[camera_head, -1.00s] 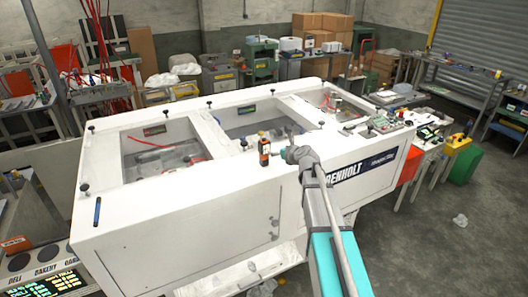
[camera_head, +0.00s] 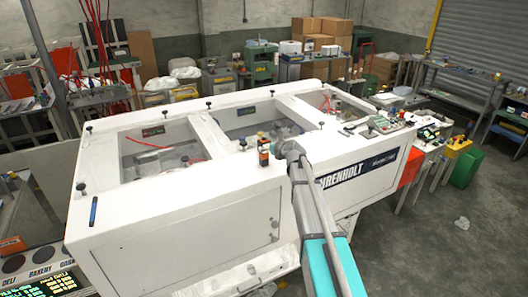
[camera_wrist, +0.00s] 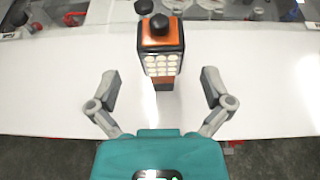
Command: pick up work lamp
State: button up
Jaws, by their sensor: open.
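The work lamp (camera_head: 263,153) is a small upright orange and black block. It stands on the white top of the machine near its front edge. In the wrist view the lamp (camera_wrist: 161,65) shows a panel of several round pale lights and a black knob on top. My gripper (camera_wrist: 160,78) is open, with one finger on each side of the lamp's lower part and clear gaps to both. In the head view my gripper (camera_head: 284,148) is just right of the lamp, partly hidden by my arm. I see no contact with the lamp.
The white machine (camera_head: 180,215) has open recessed bays behind the lamp. Black knobs (camera_head: 243,144) stand along its top, one close left of the lamp. A blue marker-like object (camera_head: 93,210) lies at the left. Small items (camera_head: 385,124) crowd the right end.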

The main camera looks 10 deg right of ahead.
aim_at(266, 145)
jog(key=shift+b+x, duration=0.7)
jog(key=shift+x, duration=1.3)
jog(key=shift+w+a+f, duration=0.2)
jog(key=shift+w, duration=0.45)
jog(key=shift+d, duration=0.1)
jog(key=c, duration=1.3)
jog(key=shift+r, duration=0.1)
